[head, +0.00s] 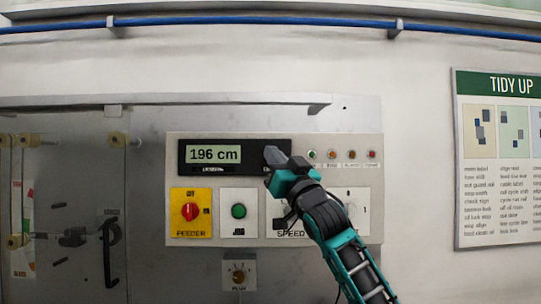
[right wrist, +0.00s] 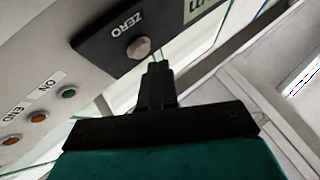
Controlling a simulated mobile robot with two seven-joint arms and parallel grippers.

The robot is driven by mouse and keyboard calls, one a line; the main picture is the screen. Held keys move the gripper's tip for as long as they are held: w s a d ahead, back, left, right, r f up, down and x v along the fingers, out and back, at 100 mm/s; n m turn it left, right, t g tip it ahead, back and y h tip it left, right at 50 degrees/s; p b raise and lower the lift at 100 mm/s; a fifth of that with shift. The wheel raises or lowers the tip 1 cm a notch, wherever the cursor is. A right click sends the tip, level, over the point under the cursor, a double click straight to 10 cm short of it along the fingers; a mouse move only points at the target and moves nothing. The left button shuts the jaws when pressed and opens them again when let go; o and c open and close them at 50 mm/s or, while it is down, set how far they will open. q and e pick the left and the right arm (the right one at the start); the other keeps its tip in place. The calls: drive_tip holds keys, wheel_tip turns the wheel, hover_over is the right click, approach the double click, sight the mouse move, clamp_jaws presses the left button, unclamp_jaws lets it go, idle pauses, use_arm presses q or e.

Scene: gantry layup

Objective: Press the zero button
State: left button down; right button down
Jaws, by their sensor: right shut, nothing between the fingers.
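The zero button (right wrist: 138,47) is a round grey knob under the word ZERO on a black display unit (right wrist: 90,32) in the right wrist view. My left gripper is not in view.
The display sits on a grey panel (head: 376,215) with a red feeder switch (head: 190,212), a green jog button (head: 239,211) and a partly hidden speed control. Several small lamps are right of the display. A clear guard door with a black handle (head: 109,250) is at left.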

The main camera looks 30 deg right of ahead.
drive_tip(key=shift+w+d+p, duration=0.25)
drive_tip(key=shift+w+p, duration=0.1)
drive_tip(key=shift+w, duration=0.05)
drive_tip(key=shift+w+d+p, duration=0.25)
drive_tip(key=shift+w+p, duration=0.05)
drive_tip(key=shift+w, duration=0.1)
idle(0.7)
drive_tip(key=shift+s+a, duration=0.1)
drive_tip(key=shift+s, duration=0.05)
drive_tip(key=shift+s+a, duration=0.4)
drive_tip(key=shift+s, duration=0.2)
drive_tip(key=shift+b, duration=0.3)
drive_tip(key=shift+s+a+b, duration=0.15)
drive_tip(key=shift+s+a, duration=0.3)
drive_tip(key=shift+s, duration=0.25)
drive_tip(key=shift+s+a+b, duration=0.2)
drive_tip(key=shift+s+a, duration=0.2)
drive_tip(key=shift+s, duration=0.35)
drive_tip(key=shift+s+a+b, duration=0.15)
drive_tip(key=shift+s+a, duration=0.3)
drive_tip(key=shift+s, duration=0.25)
